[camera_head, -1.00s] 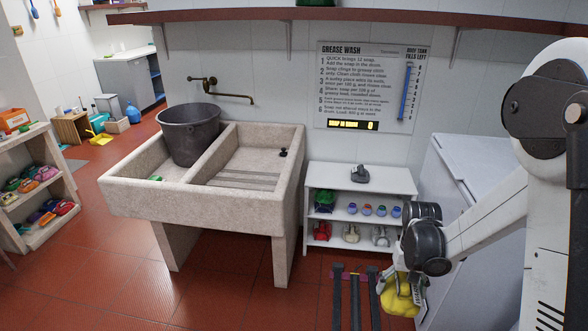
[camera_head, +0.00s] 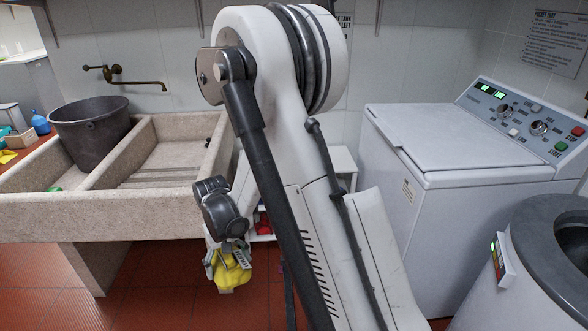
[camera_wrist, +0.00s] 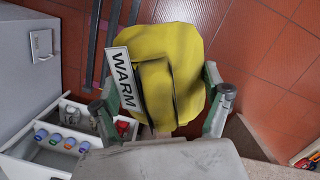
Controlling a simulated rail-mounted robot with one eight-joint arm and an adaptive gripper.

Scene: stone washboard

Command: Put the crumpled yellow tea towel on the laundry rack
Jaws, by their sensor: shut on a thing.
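The crumpled yellow tea towel (camera_head: 231,275) hangs below my gripper (camera_head: 228,255), just in front of the stone sink's right end and above the red floor. In the wrist view the towel (camera_wrist: 178,50) fills the space between the fingers of my gripper (camera_wrist: 165,108), which is shut on it. A white label reading "WARM" (camera_wrist: 122,78) lies across its left side. Dark parallel bars (camera_wrist: 96,45) on the floor side show left of the towel; I cannot tell whether they are the laundry rack. My arm hides much of the middle of the head view.
The stone sink (camera_head: 217,165) with a dark bucket (camera_head: 92,135) stands left. A white washing machine (camera_head: 430,150) stands right, with a round grey-topped drum (camera_head: 520,240) in front. A white shelf unit (camera_wrist: 45,150) with small coloured items is close to my gripper.

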